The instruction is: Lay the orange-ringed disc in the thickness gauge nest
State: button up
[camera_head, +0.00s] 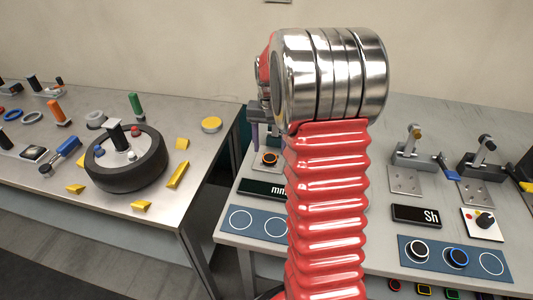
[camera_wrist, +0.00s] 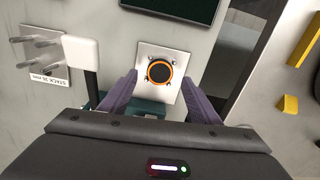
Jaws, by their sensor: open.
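The orange-ringed disc (camera_wrist: 159,72) is dark with an orange rim and lies on a square pale metal plate (camera_wrist: 173,98), the nest, in the wrist view. Small pins stand around the disc, and it looks flat between them. It also shows in the head view (camera_head: 269,159) behind the black "mm" display (camera_head: 262,189). My gripper (camera_wrist: 160,88) is open and empty, with one purple-grey finger to each side of the disc in the picture. I cannot tell its exact height above the disc. In the head view one purple finger (camera_head: 255,136) shows; my arm hides the rest.
A blue strip (camera_head: 258,224) has empty white circles. Another strip (camera_head: 408,258) holds a white-ringed and a blue-ringed disc beside an empty circle. A white block (camera_wrist: 82,53) and pegs (camera_wrist: 38,42) stand left of the plate. A tyre (camera_head: 125,160) lies on the left table.

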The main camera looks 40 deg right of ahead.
aim_at(268, 159)
notch_tip(268, 159, up, 8)
jog(key=shift+r, duration=0.2)
dwell(0.6)
jog(key=s+a+r+n+t, duration=0.1)
jog(key=s+a+r+n, duration=0.2)
jog(key=a, duration=0.5)
jog(key=s+a+r+n+t, duration=0.1)
jog(key=s+a+r+t, duration=0.1)
jog(key=s+a+r, duration=0.35)
jog(key=s+a+f+n+t, duration=0.1)
jog(key=s+a+f+n, duration=0.1)
jog(key=s+a, duration=0.4)
jog(key=s+a+f+n+t, duration=0.1)
jog(key=s+a+f+n, duration=0.1)
jog(key=s+a, duration=0.4)
jog(key=shift+f+n+t, duration=0.3)
jog(key=shift+f+n, duration=0.05)
jog(key=shift+n, duration=0.05)
jog(key=shift+c, duration=0.6)
